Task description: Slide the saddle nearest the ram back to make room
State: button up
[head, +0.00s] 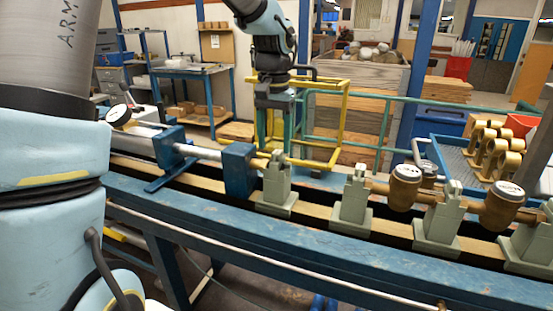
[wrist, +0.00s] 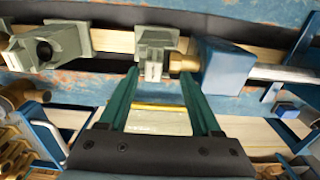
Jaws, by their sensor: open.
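The saddle nearest the ram (head: 276,184) is a grey-green block with an upright post on a flat foot, on the bench rail. It also shows in the wrist view (wrist: 155,45). The ram's blue block (head: 239,169) stands just left of it in the head view, with a brass tip (wrist: 183,62) between them; I cannot tell if the tip touches the saddle. My gripper (head: 277,147) points down above this saddle. In the wrist view my gripper (wrist: 160,73) has its two green fingers apart, with the saddle's post ahead between their tips; nothing is held.
Another saddle (head: 351,198) stands to the right, with clear rail between. Beyond it, brass meters (head: 404,187) sit in line between further saddles (head: 437,220). A blue-edged tray (head: 458,160) of brass parts lies behind the bench at the right.

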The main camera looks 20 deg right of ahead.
jog(key=r, duration=0.5)
jog(key=shift+s+d+r+b, duration=0.25)
jog(key=shift+s+r+b, duration=0.05)
jog(key=shift+r+b, duration=0.1)
jog(key=s+a+f+n, duration=0.1)
jog(key=a+f, duration=0.3)
jog(key=a, duration=0.6)
jog(key=s+a+f+n+t, duration=0.1)
jog(key=a+f+n, duration=0.3)
jog(key=a, duration=0.6)
jog(key=s+a+f+n, duration=0.2)
jog(key=a+f, duration=0.3)
jog(key=a, duration=0.5)
jog(key=shift+s+f+t, duration=0.3)
jog(key=shift+s+f, duration=0.1)
jog(key=shift+s, duration=0.3)
